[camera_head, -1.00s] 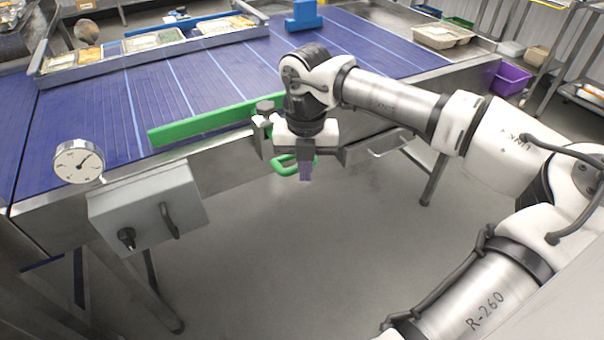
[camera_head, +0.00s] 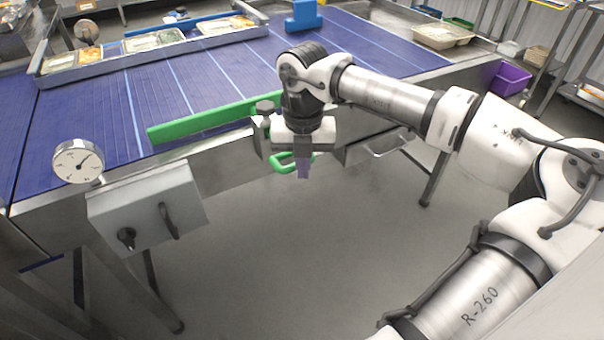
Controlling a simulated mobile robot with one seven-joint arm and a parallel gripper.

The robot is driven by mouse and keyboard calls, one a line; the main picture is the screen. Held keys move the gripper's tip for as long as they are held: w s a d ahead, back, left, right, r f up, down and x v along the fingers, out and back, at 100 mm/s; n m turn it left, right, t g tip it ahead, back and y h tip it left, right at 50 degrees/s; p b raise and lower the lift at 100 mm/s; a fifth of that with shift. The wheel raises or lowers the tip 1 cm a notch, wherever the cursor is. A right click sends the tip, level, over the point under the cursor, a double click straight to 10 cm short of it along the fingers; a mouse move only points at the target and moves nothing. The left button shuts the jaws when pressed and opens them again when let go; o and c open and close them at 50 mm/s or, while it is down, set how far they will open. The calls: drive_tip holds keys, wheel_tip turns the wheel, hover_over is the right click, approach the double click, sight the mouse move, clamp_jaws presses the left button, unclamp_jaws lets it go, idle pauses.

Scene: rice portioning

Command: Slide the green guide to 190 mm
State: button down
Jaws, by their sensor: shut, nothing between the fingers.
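The green guide (camera_head: 200,120) is a long bar lying along the near side of the blue conveyor belt. Its right end is hidden behind my arm. A green loop handle (camera_head: 283,161) shows below the belt's edge, partly behind my gripper. My gripper (camera_head: 303,172) points down in front of the handle, its fingers shut with nothing between them. Whether the fingers touch the handle cannot be told. A white round dial (camera_head: 78,161) stands at the left on the belt's near edge; its figures are too small to read.
A grey control box (camera_head: 147,207) with a knob and a dark handle hangs at the left front. Food trays (camera_head: 155,40) sit on a rail across the belt. A blue block (camera_head: 304,14) stands at the far side. The floor below my gripper is clear.

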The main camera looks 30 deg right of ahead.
drive_tip(key=shift+w, duration=0.5)
idle(0.3)
drive_tip(key=s+r+p, duration=0.3)
drive_tip(key=r, duration=0.5)
idle(0.8)
idle(0.3)
